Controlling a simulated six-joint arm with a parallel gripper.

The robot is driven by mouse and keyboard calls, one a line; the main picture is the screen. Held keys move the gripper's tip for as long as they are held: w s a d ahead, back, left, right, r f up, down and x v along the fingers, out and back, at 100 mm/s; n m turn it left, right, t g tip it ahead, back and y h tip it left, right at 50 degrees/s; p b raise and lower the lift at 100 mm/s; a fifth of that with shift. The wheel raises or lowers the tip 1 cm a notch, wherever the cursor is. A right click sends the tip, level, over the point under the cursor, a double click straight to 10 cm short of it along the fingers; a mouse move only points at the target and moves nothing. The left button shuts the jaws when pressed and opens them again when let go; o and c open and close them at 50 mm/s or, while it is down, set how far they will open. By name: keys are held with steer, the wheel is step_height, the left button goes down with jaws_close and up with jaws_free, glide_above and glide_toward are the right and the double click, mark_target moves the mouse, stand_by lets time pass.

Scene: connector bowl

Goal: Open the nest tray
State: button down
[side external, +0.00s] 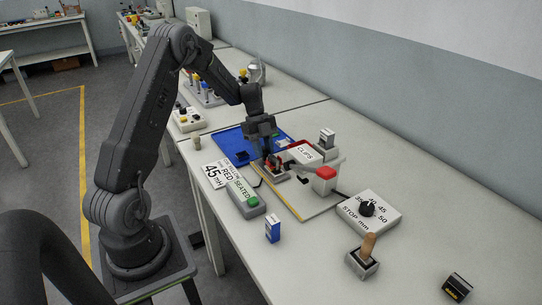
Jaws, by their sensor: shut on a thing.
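My gripper (266,150) points down over the fixture on the white base board (314,207). Its fingers are shut on a small part of what looks like the nest tray (277,176), a dark and grey piece with some red. The exact part held is too small to make out. I cannot tell how far the tray is slid out or open. My gripper and wrist partly hide its far side.
A dial box (368,210) stands right.

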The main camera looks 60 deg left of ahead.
steer(key=c, duration=0.9)
jaws_free()
steer(key=shift+o, duration=0.2)
steer(key=v, duration=1.4)
steer(key=shift+d, duration=0.15)
step_height(320, 180, up, 6)
steer(key=n+y, duration=0.2)
steer(key=n, duration=0.1)
glide_above(266, 166)
steer(key=s+d+r+n+t+y, duration=0.1)
steer(key=s+d+r+n, duration=0.15)
steer(key=d, duration=0.25)
steer(key=s+d+r+n+t+y, duration=0.1)
steer(key=s+d+n, duration=0.1)
steer(key=d+n, duration=0.15)
steer(key=s+d+f+n+t, duration=0.1)
steer(key=s+d+n+t, duration=0.2)
steer(key=s+d+n, duration=0.6)
steer(key=s+d, duration=0.3)
steer(key=s, duration=0.2)
steer(key=shift+s+f+t+y, duration=0.3)
steer(key=shift+s, duration=0.05)
